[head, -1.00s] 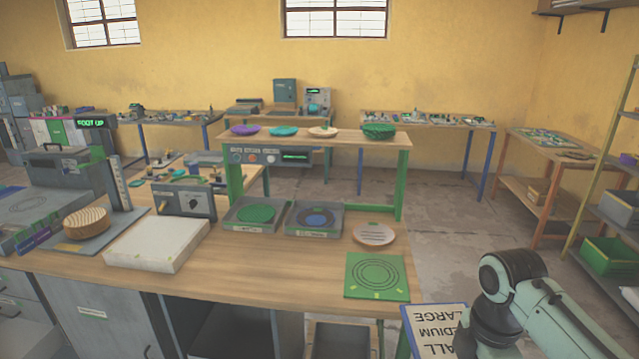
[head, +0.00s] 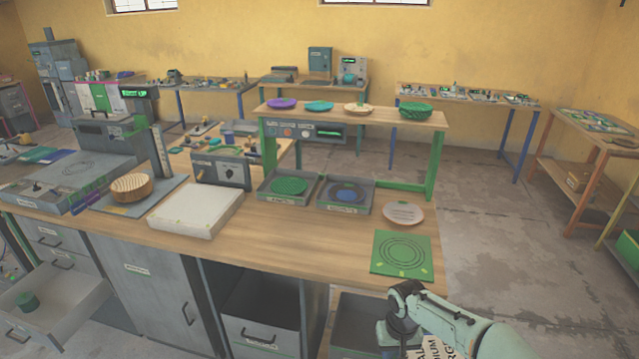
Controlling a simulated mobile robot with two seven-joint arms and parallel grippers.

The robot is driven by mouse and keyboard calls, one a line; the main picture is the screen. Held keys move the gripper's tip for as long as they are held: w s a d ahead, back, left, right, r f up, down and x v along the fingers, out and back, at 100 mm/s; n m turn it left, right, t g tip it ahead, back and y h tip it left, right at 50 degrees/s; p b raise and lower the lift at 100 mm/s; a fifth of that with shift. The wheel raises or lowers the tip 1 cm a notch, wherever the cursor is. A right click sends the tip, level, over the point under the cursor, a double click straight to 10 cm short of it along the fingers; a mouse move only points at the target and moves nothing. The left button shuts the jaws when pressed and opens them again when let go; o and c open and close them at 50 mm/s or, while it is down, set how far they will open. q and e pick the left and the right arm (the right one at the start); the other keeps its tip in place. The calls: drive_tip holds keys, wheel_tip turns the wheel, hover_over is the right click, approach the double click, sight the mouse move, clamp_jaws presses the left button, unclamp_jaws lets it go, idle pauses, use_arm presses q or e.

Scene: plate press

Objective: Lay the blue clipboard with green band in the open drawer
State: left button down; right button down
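A white sheet with black upside-down lettering (head: 431,346) shows at the bottom edge, partly behind my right arm. It may be the clipboard's face; no green band shows, and most of it is hidden or cut off. An open drawer (head: 78,315) sticks out from the bench's left cabinet at the lower left. A green cylinder (head: 27,301) stands in it, and much of its floor is bare. My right arm comes in from the right, and its gripper is below the picture. My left gripper is not in view.
The wooden benchtop (head: 310,235) carries a white block (head: 196,211), two grey trays, a pale plate (head: 403,213) and a green mat (head: 401,254). A grey open compartment (head: 357,318) lies under the bench near my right arm.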

drive_tip(key=s+f, duration=0.3)
drive_tip(key=f, duration=0.2)
drive_tip(key=shift+s+a, duration=0.1)
drive_tip(key=shift+s, duration=0.3)
